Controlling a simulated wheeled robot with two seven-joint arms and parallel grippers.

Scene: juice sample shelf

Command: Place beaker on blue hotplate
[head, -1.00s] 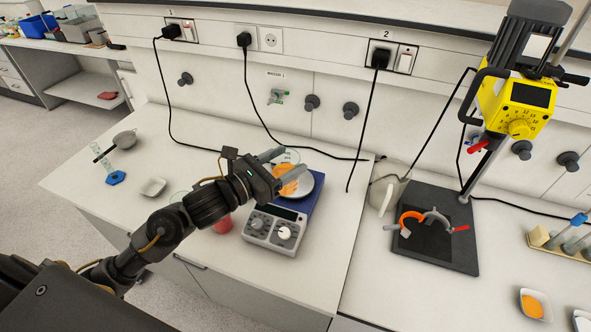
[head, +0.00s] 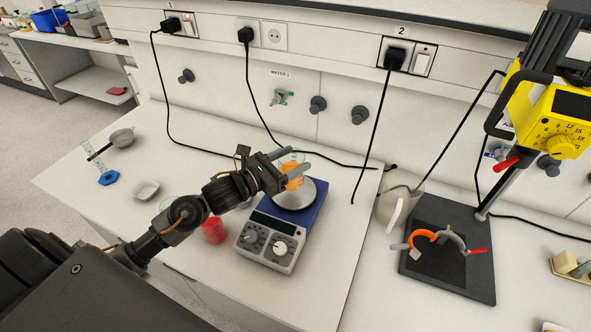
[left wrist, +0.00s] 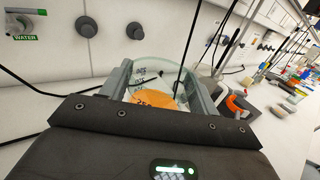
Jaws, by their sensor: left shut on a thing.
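A clear glass beaker (head: 293,178) with orange contents is held between the fingers of my left gripper (head: 291,161). In the left wrist view the beaker (left wrist: 154,98) shows upright between the two fingers, with printed marks on its glass. The blue hotplate (head: 312,216) has a round silver plate (head: 303,198) and a grey front panel with knobs. In the head view the beaker overlaps the rear left part of the round plate. I cannot tell whether its base touches the plate. My right gripper is not in view.
A red beaker (head: 214,230) stands left of the hotplate, near my left arm. A white dish (head: 146,190) and a blue hexagonal base (head: 108,178) are farther left. A whitish jug (head: 397,208) and a black stand base (head: 473,270) are to the right. Cables hang behind.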

